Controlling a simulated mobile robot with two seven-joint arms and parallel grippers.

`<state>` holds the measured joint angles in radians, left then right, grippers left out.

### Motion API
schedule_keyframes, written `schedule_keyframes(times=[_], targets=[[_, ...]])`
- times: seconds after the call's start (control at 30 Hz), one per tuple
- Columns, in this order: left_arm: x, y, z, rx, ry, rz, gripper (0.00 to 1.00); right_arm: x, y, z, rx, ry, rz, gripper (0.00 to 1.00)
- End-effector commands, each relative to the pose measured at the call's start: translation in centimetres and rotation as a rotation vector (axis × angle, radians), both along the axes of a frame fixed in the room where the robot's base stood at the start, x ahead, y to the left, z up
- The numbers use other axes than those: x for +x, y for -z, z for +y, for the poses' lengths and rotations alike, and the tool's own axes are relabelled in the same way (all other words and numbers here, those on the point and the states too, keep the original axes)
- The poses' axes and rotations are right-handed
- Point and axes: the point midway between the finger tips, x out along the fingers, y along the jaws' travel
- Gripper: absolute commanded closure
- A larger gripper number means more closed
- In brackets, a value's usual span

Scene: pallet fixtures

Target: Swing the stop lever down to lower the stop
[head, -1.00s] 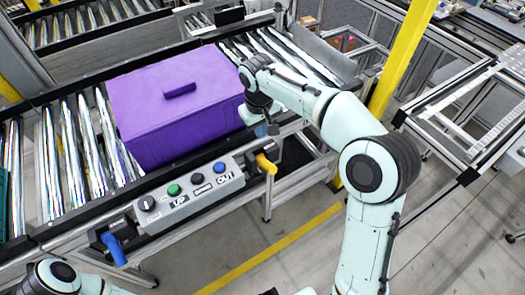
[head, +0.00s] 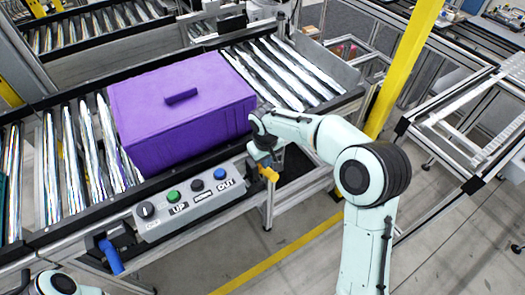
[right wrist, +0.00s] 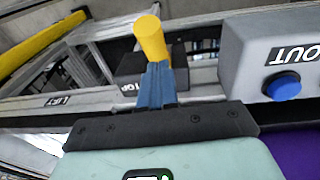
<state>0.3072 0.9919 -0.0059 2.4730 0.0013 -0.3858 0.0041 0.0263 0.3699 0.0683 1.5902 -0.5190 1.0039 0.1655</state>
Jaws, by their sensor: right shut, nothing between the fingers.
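The stop lever (head: 269,174) has a yellow grip and sits at the conveyor's front rail, right of the button panel. In the right wrist view its yellow grip (right wrist: 152,40) points up in the picture, just beyond the fingertips, beside a black block with a partly hidden label reading "TOP". My right gripper (head: 264,160) is shut and empty, right at the lever; its blue fingers (right wrist: 156,82) overlap the grip's lower end in the picture. I cannot tell whether they touch. Part of my left arm shows at bottom left; its gripper is out of view. The stop itself I cannot make out.
A purple lidded box (head: 180,115) rests on the conveyor rollers. A grey button panel (head: 190,207) with several controls is left of the lever. A blue-handled lever (head: 111,256) hangs farther left. A yellow post (head: 405,70) stands behind my right arm. Open floor lies in front.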

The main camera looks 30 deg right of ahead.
Motion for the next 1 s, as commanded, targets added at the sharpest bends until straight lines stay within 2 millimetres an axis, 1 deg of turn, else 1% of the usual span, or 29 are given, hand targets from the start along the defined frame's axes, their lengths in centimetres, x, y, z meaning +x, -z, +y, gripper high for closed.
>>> schedule_keyframes(times=[0.03, 0.2, 0.57, 0.67, 0.83, 1.0], targets=[[-0.1, 0.1, 0.0, 0.000, 0.000, 0.001, 1.00, -0.3, 0.5, -0.2, 0.000, 0.001, 0.001, 1.00], [-0.1, 0.2, 0.0, 0.000, 0.000, 0.001, 1.00, -0.7, 1.3, -0.4, -0.001, 0.000, -0.001, 1.00], [-0.1, 0.2, 0.0, 0.000, 0.000, 0.001, 1.00, -0.7, 1.3, -0.4, -0.001, 0.000, -0.002, 1.00], [-0.3, 0.6, 0.0, 0.000, 0.000, 0.003, 1.00, -0.7, 1.5, -0.4, 0.000, -0.001, -0.009, 1.00], [-1.0, 2.0, 0.0, 0.001, 0.000, 0.011, 1.00, -0.7, 1.9, -0.4, 0.002, 0.000, -0.043, 1.00], [-1.3, 2.6, 0.0, 0.000, 0.000, 0.015, 1.00, -0.6, 1.9, -0.4, 0.004, 0.000, -0.064, 1.00]])
